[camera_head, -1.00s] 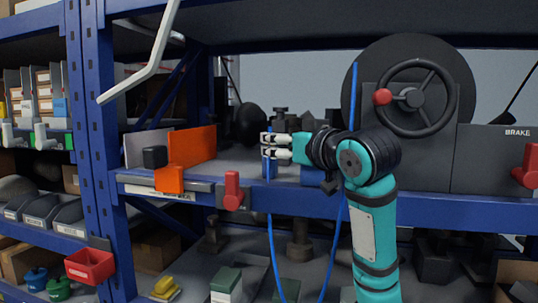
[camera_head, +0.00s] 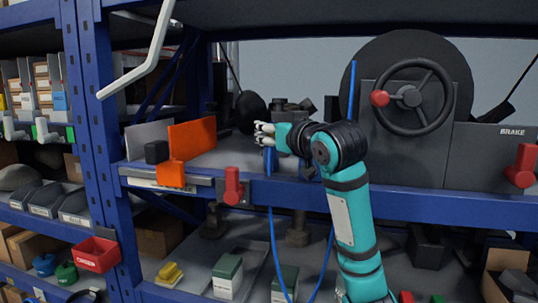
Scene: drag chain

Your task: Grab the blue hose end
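The blue hose (camera_head: 273,235) hangs in a loop below the shelf edge. One end stands up at a blue piece (camera_head: 269,160) on the shelf edge, just under my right gripper. Another length of blue hose (camera_head: 351,90) rises by the large dark reel. My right gripper (camera_head: 261,134) points left, just above the blue piece, its pale fingers close together. Whether they touch or hold the hose end is not clear. My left gripper is out of view.
A handwheel with a red knob (camera_head: 380,98) fronts the dark reel (camera_head: 418,45). Orange plates (camera_head: 192,140) stand left of my gripper. Red handles (camera_head: 232,186) (camera_head: 521,167) sit on the shelf edge. A blue upright (camera_head: 102,150) and a white bent bar (camera_head: 140,70) are at left.

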